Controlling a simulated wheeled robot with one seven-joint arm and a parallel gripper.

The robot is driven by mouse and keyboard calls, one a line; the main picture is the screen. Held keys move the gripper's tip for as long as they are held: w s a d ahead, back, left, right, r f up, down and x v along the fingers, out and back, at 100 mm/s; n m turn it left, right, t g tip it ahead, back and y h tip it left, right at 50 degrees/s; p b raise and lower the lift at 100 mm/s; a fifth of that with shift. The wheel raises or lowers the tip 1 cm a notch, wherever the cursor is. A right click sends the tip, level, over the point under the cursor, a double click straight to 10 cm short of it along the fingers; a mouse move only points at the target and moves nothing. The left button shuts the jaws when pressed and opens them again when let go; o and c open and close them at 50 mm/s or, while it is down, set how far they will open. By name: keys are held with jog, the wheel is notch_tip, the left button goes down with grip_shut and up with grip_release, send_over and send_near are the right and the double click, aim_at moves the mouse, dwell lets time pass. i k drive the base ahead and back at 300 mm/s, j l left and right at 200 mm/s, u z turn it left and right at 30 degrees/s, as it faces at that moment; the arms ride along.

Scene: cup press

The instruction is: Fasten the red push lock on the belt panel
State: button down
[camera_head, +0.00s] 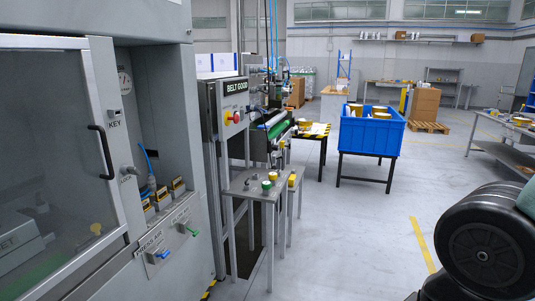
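The red push lock (237,117) is a small red knob on a yellow housing, on the front of the grey belt panel (234,102). My gripper is not in view. A dark rounded part of my own arm fills the lower right corner, well apart from the panel.
A grey machine cabinet (181,100) with a glazed door stands at the left. A blue crate (372,134) stands behind. The floor at centre right is clear.

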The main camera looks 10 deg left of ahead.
aim_at(236, 119)
jog(key=i+u, duration=0.2)
jog(key=i, duration=0.45)
jog(key=i+u, duration=0.2)
jog(key=i, duration=0.5)
jog(key=i+l+u, duration=0.2)
jog(key=i, duration=0.45)
jog(key=i+u, duration=0.2)
jog(key=i, duration=0.15)
